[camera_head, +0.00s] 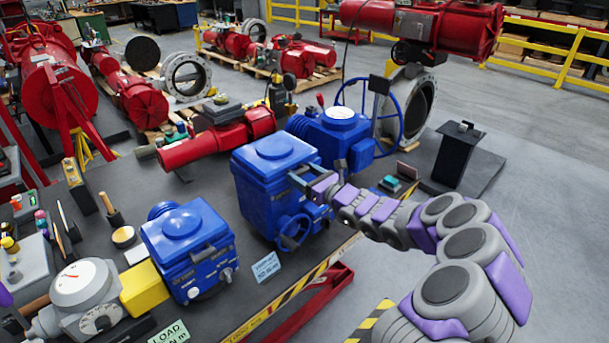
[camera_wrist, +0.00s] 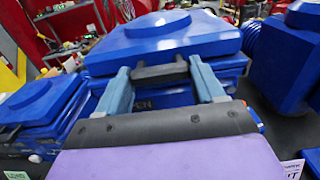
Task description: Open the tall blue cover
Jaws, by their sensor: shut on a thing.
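The tall blue cover (camera_head: 272,152) is the lid with a round raised disc on top of the tall blue box (camera_head: 262,205) at the middle of the table. In the head view it looks level on the box; I cannot tell if there is a gap. In the wrist view the cover (camera_wrist: 165,38) fills the upper middle. My gripper (camera_head: 299,179) is at the right side of the cover, just below its rim. In the wrist view my gripper (camera_wrist: 160,71) has its two fingers at either end of a black handle (camera_wrist: 160,74) and is shut on it.
A lower blue box (camera_head: 188,245) stands left of the tall one, beside a yellow block (camera_head: 145,290) and a gauge (camera_head: 82,285). Another blue actuator (camera_head: 335,135) stands close behind on the right.

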